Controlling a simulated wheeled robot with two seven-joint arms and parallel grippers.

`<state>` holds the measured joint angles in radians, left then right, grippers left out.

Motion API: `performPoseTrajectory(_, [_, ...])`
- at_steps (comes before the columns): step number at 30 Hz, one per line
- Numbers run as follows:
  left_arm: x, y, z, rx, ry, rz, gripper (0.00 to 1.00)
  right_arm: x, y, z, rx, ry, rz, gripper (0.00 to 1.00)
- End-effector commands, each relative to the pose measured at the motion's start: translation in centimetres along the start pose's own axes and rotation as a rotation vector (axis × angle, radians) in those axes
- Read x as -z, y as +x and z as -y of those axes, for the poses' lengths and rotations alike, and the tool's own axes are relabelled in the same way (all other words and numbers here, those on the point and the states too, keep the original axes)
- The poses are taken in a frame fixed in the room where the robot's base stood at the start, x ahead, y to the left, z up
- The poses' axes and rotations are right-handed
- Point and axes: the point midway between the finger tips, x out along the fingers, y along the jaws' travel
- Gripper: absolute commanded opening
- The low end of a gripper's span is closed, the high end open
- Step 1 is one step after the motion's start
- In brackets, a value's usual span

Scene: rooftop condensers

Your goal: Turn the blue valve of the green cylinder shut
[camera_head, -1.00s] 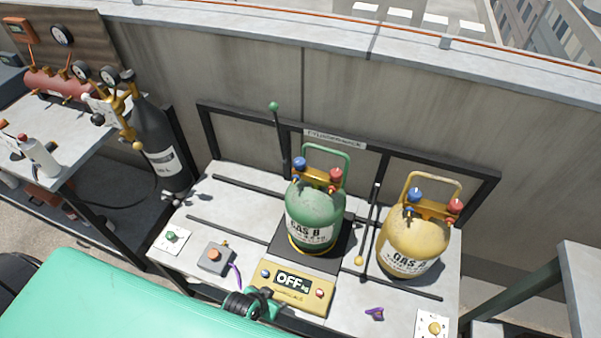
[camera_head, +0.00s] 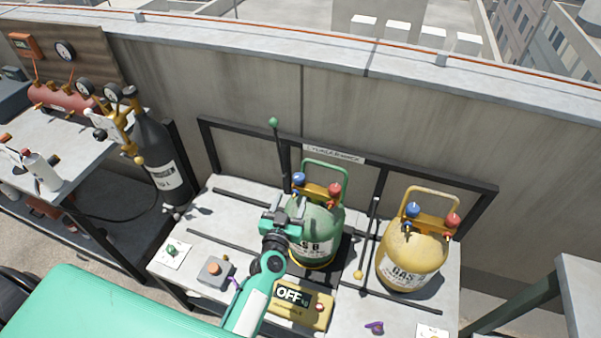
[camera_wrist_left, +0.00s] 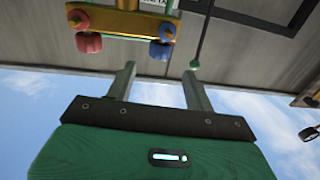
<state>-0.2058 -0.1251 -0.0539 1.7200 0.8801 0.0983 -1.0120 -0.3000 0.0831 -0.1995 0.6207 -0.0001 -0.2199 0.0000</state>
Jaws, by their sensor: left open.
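The green cylinder (camera_head: 322,225) stands upright on the bench, partly hidden by my left gripper. Its blue valve (camera_head: 299,179) is at the top left and its red valve (camera_head: 334,189) at the top right. My left gripper (camera_head: 284,209) is open and empty in front of the cylinder's left side, below the blue valve. In the upside-down left wrist view, the blue valve (camera_wrist_left: 160,52) shows just past the fingertips (camera_wrist_left: 160,71), apart from them; the red valve (camera_wrist_left: 88,42) is to the left. My right gripper is out of view.
A yellow cylinder (camera_head: 411,258) with blue and red valves stands to the right. A yellow scale display (camera_head: 302,301) reading OFF is in front. A button box (camera_head: 214,270) sits left.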

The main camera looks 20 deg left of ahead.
Motion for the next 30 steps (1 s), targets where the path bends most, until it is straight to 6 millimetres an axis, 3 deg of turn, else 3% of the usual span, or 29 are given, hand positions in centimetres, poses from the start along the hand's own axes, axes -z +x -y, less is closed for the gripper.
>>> performPoseTrajectory(15, [0.1,8.9,0.0,-0.002,0.001,-0.001,0.53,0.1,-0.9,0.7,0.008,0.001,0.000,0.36])
performPoseTrajectory(22, [0.0,10.9,0.0,-0.002,0.001,0.000,0.53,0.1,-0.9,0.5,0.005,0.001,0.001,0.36])
performPoseTrajectory(30, [-0.1,11.2,0.0,-0.002,0.000,0.001,0.53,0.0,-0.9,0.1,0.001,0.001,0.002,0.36])
